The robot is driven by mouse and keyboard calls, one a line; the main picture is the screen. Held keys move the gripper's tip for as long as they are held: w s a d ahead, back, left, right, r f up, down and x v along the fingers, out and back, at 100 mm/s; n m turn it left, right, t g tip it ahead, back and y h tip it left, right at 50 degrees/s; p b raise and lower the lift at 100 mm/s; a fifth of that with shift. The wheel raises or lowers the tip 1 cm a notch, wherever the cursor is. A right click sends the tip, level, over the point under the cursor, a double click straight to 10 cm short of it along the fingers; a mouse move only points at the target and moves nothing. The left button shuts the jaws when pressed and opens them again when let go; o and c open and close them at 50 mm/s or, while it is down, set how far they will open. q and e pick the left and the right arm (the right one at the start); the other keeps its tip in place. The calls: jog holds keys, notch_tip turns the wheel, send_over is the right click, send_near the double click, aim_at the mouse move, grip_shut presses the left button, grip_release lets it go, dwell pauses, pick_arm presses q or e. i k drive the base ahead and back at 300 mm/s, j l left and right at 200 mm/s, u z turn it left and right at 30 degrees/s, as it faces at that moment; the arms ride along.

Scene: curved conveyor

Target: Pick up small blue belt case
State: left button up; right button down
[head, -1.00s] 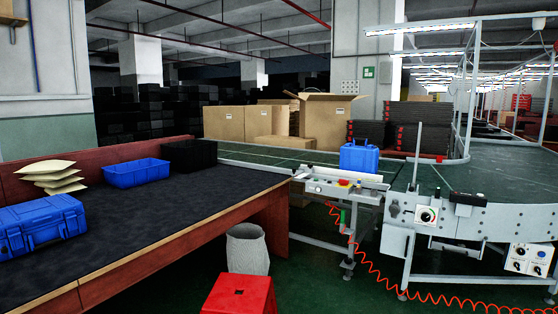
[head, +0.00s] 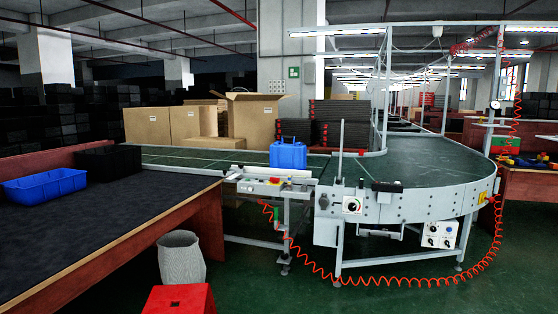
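The small blue belt case (head: 288,156) stands upright with its handle on top, at the near end of the straight green conveyor (head: 190,160), close to the control panel. Nothing touches it from my side. Neither of my grippers shows in the head view.
A dark-topped table (head: 95,215) with a blue crate (head: 45,186) and a black crate (head: 110,160) fills the left. A grey bin (head: 181,258) and red stool (head: 178,299) stand on the floor. The curved conveyor (head: 430,155) is at right, with a red coiled cable (head: 400,277) below.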

aim_at(281, 155)
jog(key=z, duration=0.55)
jog(key=j+z, duration=0.1)
jog(key=z, duration=1.05)
jog(key=j+z, duration=0.15)
jog(key=z, duration=0.95)
jog(key=j+z, duration=0.1)
jog(key=z, duration=1.05)
jog(key=j+z, duration=0.1)
jog(key=z, duration=0.45)
jog(key=k+j, duration=0.3)
jog(key=k+j+u, duration=0.35)
jog(key=j, duration=0.75)
jog(key=j+u, duration=0.35)
jog(key=j, duration=0.75)
jog(key=j+u, duration=0.35)
jog(key=j, duration=0.8)
jog(key=k+j+u, duration=0.25)
jog(key=j, duration=0.45)
jog(key=j+u, duration=0.25)
jog(key=j, duration=0.4)
jog(key=j+u, duration=0.25)
jog(key=j, duration=0.5)
jog(key=k, duration=0.05)
